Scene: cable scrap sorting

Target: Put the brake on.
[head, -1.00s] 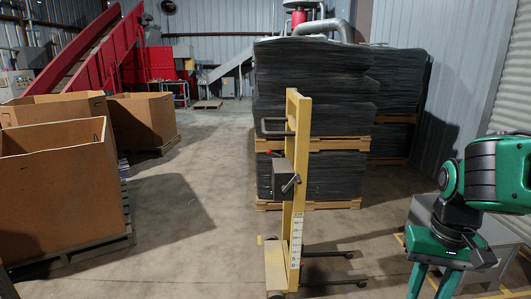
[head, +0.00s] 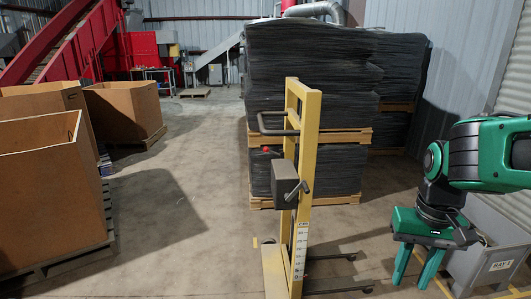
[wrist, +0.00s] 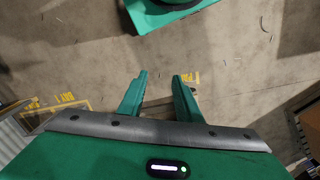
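A yellow hand stacker (head: 305,155) stands upright on the floor in the middle of the head view. It has a dark grey handle bar (head: 270,127), a grey box with a crank (head: 289,190), and a small red knob (head: 266,149) on a lever. A small yellow tab (head: 256,243) sits low at its left side and may be a brake pedal; I cannot tell its position. My gripper (head: 412,283) points down to the right of the stacker, apart from it. In the wrist view my gripper (wrist: 158,78) is open and empty above bare floor.
Stacked dark sheets (head: 335,75) on pallets stand behind the stacker. Large cardboard boxes (head: 45,195) on pallets are at left. A grey bin (head: 480,255) marked BAY 1 is beside my arm at right. The floor left of the stacker is clear.

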